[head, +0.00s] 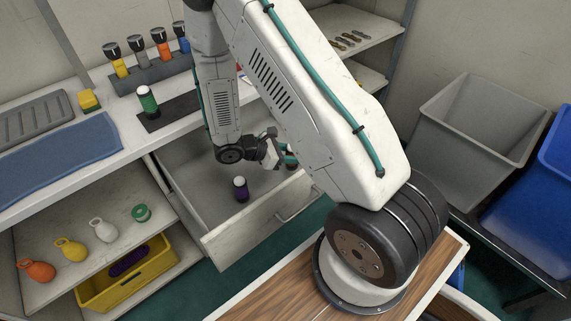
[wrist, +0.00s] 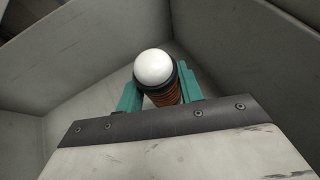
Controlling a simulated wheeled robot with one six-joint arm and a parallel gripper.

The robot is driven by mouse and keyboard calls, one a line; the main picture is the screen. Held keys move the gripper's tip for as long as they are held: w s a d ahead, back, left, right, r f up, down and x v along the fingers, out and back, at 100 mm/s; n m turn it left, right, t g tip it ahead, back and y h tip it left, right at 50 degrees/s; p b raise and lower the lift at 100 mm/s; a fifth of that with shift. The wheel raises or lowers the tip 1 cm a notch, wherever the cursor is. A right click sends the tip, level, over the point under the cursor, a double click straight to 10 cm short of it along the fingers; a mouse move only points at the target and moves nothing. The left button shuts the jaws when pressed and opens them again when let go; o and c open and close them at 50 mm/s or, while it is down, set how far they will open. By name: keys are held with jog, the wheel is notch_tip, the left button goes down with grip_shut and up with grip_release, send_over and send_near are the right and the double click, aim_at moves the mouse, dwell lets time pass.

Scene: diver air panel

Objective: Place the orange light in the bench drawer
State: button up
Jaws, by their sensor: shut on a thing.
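My gripper (wrist: 160,92) is shut on the orange light (wrist: 165,94). In the wrist view its white dome points toward the camera, and its ribbed orange-brown body sits between the teal fingers. In the head view my gripper (head: 288,157) is low at the open bench drawer (head: 190,187), near its right end; the light is mostly hidden there by my arm. The drawer's grey walls (wrist: 75,115) surround the gripper in the wrist view. I cannot tell whether the light touches the drawer floor.
A purple light (head: 240,189) stands in the drawer, left of my gripper. A green light (head: 147,101) stands on a dark mat on the bench. Several black-headed torches, one orange (head: 162,46), stand in a rack behind. Grey (head: 480,125) and blue bins are at right.

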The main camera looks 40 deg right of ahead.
aim_at(290, 167)
jog(key=shift+f, duration=2.25)
jog(key=shift+f, duration=0.15)
jog(key=o, duration=1.1)
